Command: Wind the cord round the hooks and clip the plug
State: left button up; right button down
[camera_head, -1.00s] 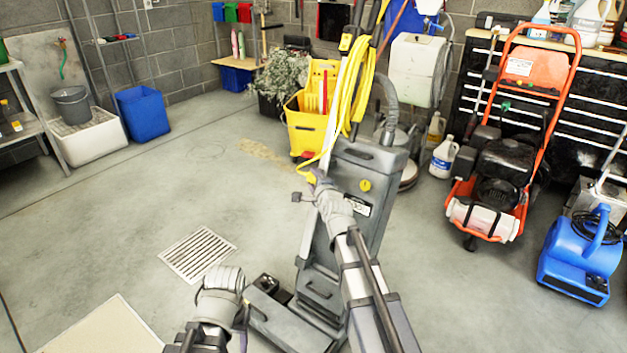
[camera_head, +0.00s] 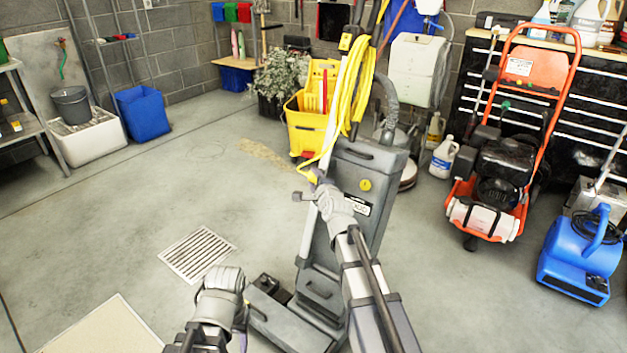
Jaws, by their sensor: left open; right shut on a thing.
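The yellow cord (camera_head: 361,92) hangs in long loops on the upper handle of the grey upright floor machine (camera_head: 372,163). A single strand runs down from the loops to the yellow plug end (camera_head: 309,176). My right gripper (camera_head: 312,184) is shut on this plug end, at the left side of the machine's body. The fingers partly hide the plug. My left gripper (camera_head: 240,308) is low, beside the machine's base, and is open and empty. The hooks are mostly hidden behind the cord loops.
A yellow mop bucket (camera_head: 308,130) stands behind the machine. An orange pressure washer (camera_head: 503,165) and a blue blower (camera_head: 582,255) stand to the right. A floor drain (camera_head: 198,254) and clear concrete lie to the left.

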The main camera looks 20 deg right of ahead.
jog(key=shift+w+d+f, duration=0.2)
jog(key=shift+w+d, duration=0.05)
jog(key=shift+d, duration=0.1)
jog(key=shift+c, duration=1.7)
grip_release()
jog(key=shift+s, duration=0.1)
jog(key=p+v, duration=0.1)
jog(key=v, duration=0.6)
jog(key=shift+s, duration=0.35)
jog(key=shift+r, duration=0.1)
